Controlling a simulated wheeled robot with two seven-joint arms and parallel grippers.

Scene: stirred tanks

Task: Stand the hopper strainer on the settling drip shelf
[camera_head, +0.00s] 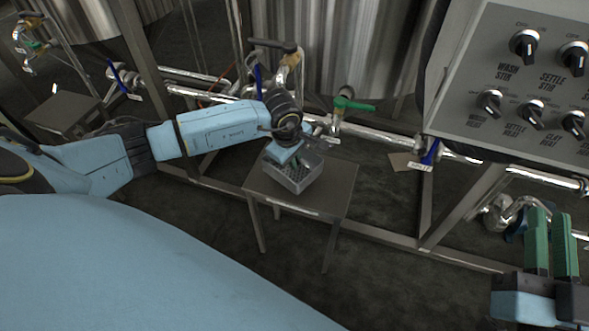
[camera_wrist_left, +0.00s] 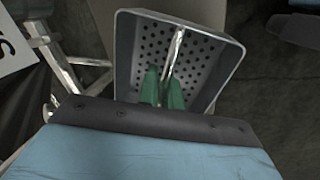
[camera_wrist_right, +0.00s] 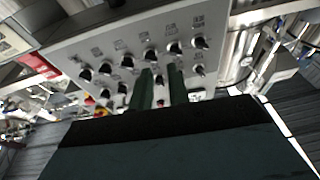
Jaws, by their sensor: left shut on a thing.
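The hopper strainer (camera_head: 299,176) is a grey metal box with a perforated bottom and a bar across it. In the head view it appears over the settling drip shelf (camera_head: 338,183), a small grey metal table; I cannot tell whether it touches the top. In the left wrist view the strainer (camera_wrist_left: 205,62) looks tilted. My left gripper (camera_head: 297,161) has its green fingers (camera_wrist_left: 163,88) shut on the bar. My right gripper (camera_head: 552,243) is empty at the lower right, its green fingers apart with a narrow gap, also in the right wrist view (camera_wrist_right: 159,88).
A control panel (camera_head: 520,95) with black knobs stands at the upper right. Pipes with valves, including a green-handled valve (camera_head: 350,102), run behind the shelf before large steel tanks (camera_head: 340,45). Another small table (camera_head: 65,115) is at the far left. Frame posts stand nearby.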

